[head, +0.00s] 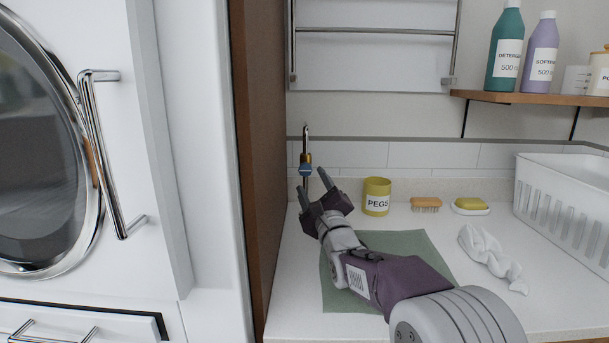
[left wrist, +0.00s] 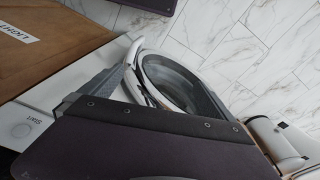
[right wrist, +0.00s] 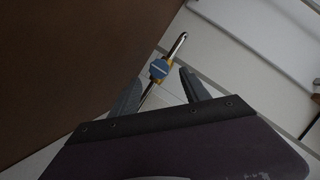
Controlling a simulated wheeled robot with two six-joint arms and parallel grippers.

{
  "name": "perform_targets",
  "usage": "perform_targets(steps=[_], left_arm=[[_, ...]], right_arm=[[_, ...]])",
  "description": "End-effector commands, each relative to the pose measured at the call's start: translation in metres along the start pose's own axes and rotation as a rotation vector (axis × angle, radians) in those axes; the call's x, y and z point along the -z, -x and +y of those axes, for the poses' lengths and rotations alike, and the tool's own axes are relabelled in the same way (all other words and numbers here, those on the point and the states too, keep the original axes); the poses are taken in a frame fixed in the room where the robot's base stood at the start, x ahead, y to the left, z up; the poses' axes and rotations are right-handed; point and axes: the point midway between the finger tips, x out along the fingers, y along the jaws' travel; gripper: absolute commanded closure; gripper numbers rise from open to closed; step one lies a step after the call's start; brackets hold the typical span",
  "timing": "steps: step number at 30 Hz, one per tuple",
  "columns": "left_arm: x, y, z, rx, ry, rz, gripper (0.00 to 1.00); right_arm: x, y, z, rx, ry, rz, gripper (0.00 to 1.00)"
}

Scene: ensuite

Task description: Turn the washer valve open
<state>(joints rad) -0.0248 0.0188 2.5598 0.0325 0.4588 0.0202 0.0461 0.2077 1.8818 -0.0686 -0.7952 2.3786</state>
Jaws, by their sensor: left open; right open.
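The washer valve (head: 305,164) is a small brass and chrome fitting with a blue handle, on an upright pipe at the back left of the counter. My right gripper (head: 313,182) is open in front of it, with empty jaws. In the right wrist view the round blue handle (right wrist: 159,69) with a pale line across it lies just beyond and between the open fingers (right wrist: 159,80); I see no contact. My left gripper (left wrist: 165,82) is open and away from the valve, facing the washer's round door (left wrist: 175,80). It does not show in the head view.
A brown side panel (head: 259,180) stands close left of the valve. A yellow PEGS pot (head: 376,198), brush (head: 425,205), soap dish (head: 470,210), crumpled cloth (head: 490,257) and white basket (head: 560,205) stand right on the counter. A green mat (head: 410,245) lies under my right arm.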

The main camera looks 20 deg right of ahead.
Motion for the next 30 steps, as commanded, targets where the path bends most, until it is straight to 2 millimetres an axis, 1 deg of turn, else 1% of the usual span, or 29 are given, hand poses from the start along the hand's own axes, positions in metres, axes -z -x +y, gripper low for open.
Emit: perform_targets(steps=[1,3,6,9,14,21,22,23,24,26,27,28,30], left_arm=[[0.000,0.001,0.000,0.000,0.000,0.000,0.00],[0.000,0.001,0.000,0.000,0.000,0.000,0.00],[0.000,0.002,0.000,0.000,0.000,0.000,0.00],[0.000,0.003,0.000,0.000,0.000,0.000,0.00],[0.000,0.004,0.000,0.000,0.000,0.000,0.00],[0.000,0.003,0.000,0.000,0.000,0.000,0.00],[0.000,0.003,0.000,0.000,0.000,0.000,0.00],[0.000,0.003,0.000,0.000,0.000,0.000,0.00],[0.000,0.003,0.000,0.000,0.000,0.000,0.00],[0.000,0.003,0.000,0.000,0.000,0.000,0.00],[0.000,0.003,0.000,0.000,0.000,0.000,0.00],[0.000,0.003,0.000,0.000,0.000,0.000,0.00],[0.000,0.004,0.000,0.000,0.000,0.000,0.00]], right_arm=[[0.000,-0.011,0.000,0.000,0.000,-0.001,0.46],[0.000,-0.026,0.001,0.000,0.000,-0.001,0.46],[0.000,-0.045,0.000,0.000,0.000,-0.001,0.46],[0.000,-0.059,0.000,0.000,0.000,0.000,0.46],[0.000,-0.069,0.001,0.000,0.000,0.000,0.46],[0.000,-0.070,0.001,-0.001,0.000,0.001,0.46],[0.000,-0.070,0.001,-0.001,0.000,0.000,0.51],[0.000,-0.070,0.001,-0.001,0.000,0.001,0.60],[0.000,-0.070,0.001,-0.001,0.000,0.000,0.71],[0.000,-0.070,0.001,-0.001,0.000,0.000,0.87],[0.000,-0.070,0.001,-0.001,0.000,0.000,0.98],[0.000,-0.070,0.001,-0.001,0.000,0.000,1.00],[0.000,-0.070,0.001,-0.001,0.000,0.000,1.00]])
